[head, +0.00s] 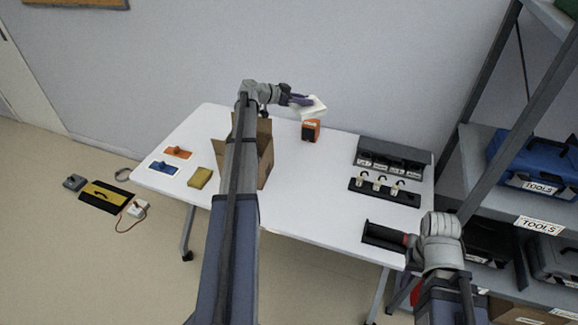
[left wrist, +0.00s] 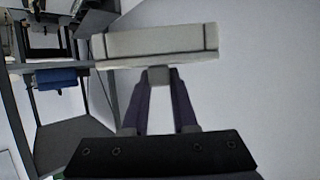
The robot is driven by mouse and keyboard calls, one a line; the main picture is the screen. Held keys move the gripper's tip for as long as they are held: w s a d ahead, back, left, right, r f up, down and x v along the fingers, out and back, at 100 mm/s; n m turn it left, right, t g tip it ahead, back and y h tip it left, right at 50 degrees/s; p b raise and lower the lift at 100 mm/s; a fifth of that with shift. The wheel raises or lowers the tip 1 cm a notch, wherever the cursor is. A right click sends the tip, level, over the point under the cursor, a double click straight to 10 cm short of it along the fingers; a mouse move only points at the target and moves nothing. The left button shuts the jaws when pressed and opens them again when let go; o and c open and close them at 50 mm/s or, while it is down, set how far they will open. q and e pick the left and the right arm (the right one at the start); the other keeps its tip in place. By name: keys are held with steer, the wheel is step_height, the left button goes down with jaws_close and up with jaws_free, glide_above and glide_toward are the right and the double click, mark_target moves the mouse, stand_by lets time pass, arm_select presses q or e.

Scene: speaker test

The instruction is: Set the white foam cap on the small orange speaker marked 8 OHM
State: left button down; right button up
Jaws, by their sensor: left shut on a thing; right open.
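The white foam cap (head: 311,107) is held in my left gripper (head: 303,101), above the far part of the table. In the left wrist view the cap (left wrist: 160,43) is a pale block across the tips of my left gripper (left wrist: 159,78), whose fingers are shut on it. The small orange speaker (head: 311,131) with a dark front stands on the table just below the cap; a gap between them seems to show. Its marking is too small to read.
An open cardboard box (head: 265,158) stands left of the speaker, partly behind my left arm. A dark rack (head: 393,158) and a black strip with pale hooked pieces (head: 383,191) are at right. A yellow block (head: 200,178) and orange and blue flat tools lie left. Shelving (head: 475,150) stands right.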

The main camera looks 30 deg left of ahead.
arm_select(q)
steer(key=s+d+r+n+t+y+p, duration=0.1)
steer(key=s+d+n+t+y, duration=0.1)
steer(key=s+n+y, duration=0.5)
steer(key=n+y+b, duration=0.2)
steer(key=y+b, duration=0.1)
steer(key=b, duration=1)
glide_above(289, 174)
step_height(289, 174, down, 12)
steer(key=shift+f+b, duration=0.35)
steer(key=shift+f, duration=0.25)
step_height(289, 174, down, 6)
steer(key=b, duration=0.6)
steer(key=shift+f, duration=0.15)
step_height(289, 174, down, 4)
steer(key=b, duration=0.4)
